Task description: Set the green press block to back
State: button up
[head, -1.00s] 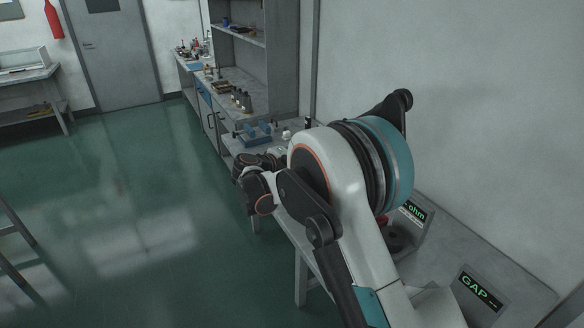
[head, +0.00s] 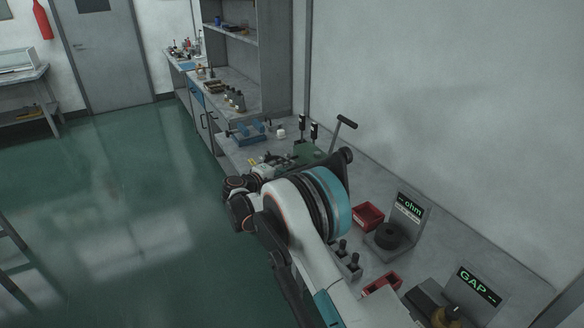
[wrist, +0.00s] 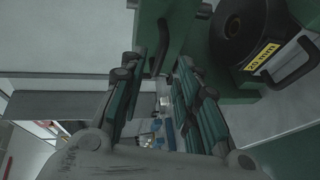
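In the wrist view, green blocky metal parts (wrist: 193,38) fill the top, beyond my fingertips; I take them as part of the green press. A black curved handle (wrist: 160,47) stands in front of the green, between or just beyond the fingertips. My gripper (wrist: 163,68) is open, with a wide gap between its teal-padded fingers. I cannot tell whether a finger touches the handle. In the head view, a green part (head: 308,153) shows on the bench behind my arm, which hides its lower portion. My fingers are not clear there.
A dark round die (wrist: 238,30) labelled 20 mm sits at the right of the wrist view, near another black handle (wrist: 293,65). On the bench are a long lever (head: 343,128), red bins (head: 368,215), an ohm display (head: 408,208) and a GAP display (head: 478,287). Open floor lies left.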

aim_at(306, 161)
jog(key=x, duration=0.4)
jog(key=shift+w+d+b, duration=0.2)
jog(key=shift+w+b, duration=0.1)
grip_shut()
